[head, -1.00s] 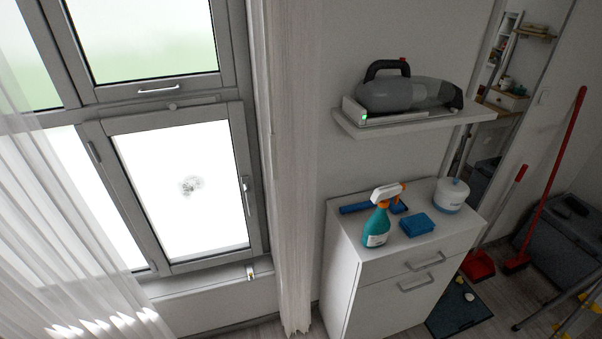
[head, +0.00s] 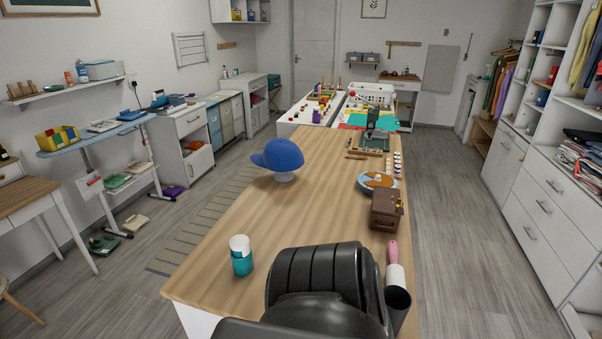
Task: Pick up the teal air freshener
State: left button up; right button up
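A teal canister with a white top (head: 241,256), which looks like the air freshener, stands upright on the near left part of a long wooden-topped table (head: 225,215). Nothing touches it, and there is clear wood around it. Neither of my grippers shows in the head view.
A large black ribbed object (head: 318,285) fills the table's near end, right of the canister. A lint roller with a pink handle (head: 393,255) is beside it. A blue cap (head: 281,155) on a stand and a brown box (head: 386,209) are farther back. Floor is open on the right.

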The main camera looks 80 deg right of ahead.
aim_at(242, 266)
jog(key=z, duration=0.25)
jog(key=k, duration=1.6)
jog(key=z, duration=2.05)
jog(key=i, duration=0.5)
